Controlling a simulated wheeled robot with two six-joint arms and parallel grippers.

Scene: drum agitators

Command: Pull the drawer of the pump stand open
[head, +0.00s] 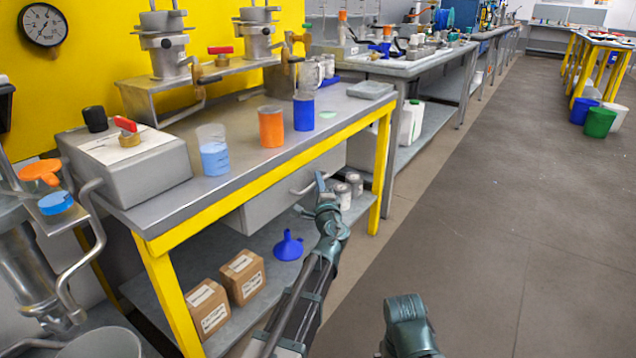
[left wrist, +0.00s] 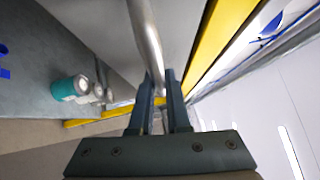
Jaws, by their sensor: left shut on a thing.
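The pump stand (head: 222,190) is a grey bench with yellow edges and legs. Its grey drawer (head: 268,210) hangs under the top, with its front close below the yellow edge; I see no clear gap there. A curved metal bar handle (head: 302,189) sticks out from the front. My left gripper (head: 320,182) is at the right end of this handle. In the left wrist view the handle (left wrist: 147,40) runs between the fingers of my left gripper (left wrist: 161,82), which are shut on it.
A blue beaker (head: 214,158), an orange cup (head: 271,130) and a blue cup (head: 304,113) stand near the top's front edge. Cardboard boxes (head: 242,280), a blue funnel (head: 288,246) and small cans (head: 354,184) are on the lower shelf. The floor (head: 480,200) to the right is clear.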

